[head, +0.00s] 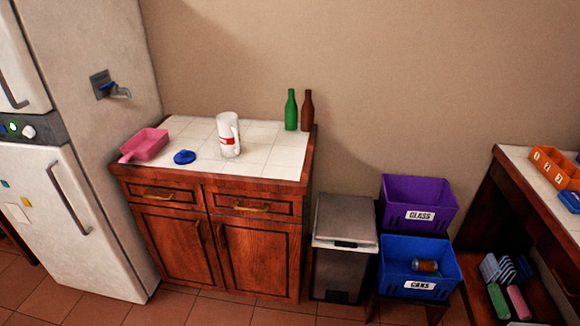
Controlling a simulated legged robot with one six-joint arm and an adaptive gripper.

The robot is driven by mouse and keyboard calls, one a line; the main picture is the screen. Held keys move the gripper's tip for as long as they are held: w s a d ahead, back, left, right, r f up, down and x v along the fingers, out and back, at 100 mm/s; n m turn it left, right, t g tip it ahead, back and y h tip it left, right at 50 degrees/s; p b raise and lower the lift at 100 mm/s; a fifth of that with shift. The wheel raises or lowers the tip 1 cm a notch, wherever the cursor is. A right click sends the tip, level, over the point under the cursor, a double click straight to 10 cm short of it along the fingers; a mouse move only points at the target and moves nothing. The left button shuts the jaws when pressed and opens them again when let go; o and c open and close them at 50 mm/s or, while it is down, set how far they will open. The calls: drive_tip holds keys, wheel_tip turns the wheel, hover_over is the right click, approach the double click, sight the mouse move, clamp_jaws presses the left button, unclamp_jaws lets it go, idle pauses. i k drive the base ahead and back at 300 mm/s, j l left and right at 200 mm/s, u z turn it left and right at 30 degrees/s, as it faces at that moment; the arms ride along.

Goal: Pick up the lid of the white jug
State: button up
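The white jug (228,134) stands upright on the white tiled counter (265,158). It has a red mark on its side and a handle on its right. A small blue round lid (184,157) with a raised knob lies flat on the counter to the left of the jug, apart from it. The top of the jug seems to have no lid on it. My gripper is not in view.
A pink scoop-like container (146,145) lies left of the lid. A green bottle (291,110) and a brown bottle (307,111) stand at the back right. A fridge (75,150) stands left. A bin (344,245) and purple (415,201) and blue (418,266) crates stand right.

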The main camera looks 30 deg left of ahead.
sight(184, 157)
drive_tip(key=u, duration=1.6)
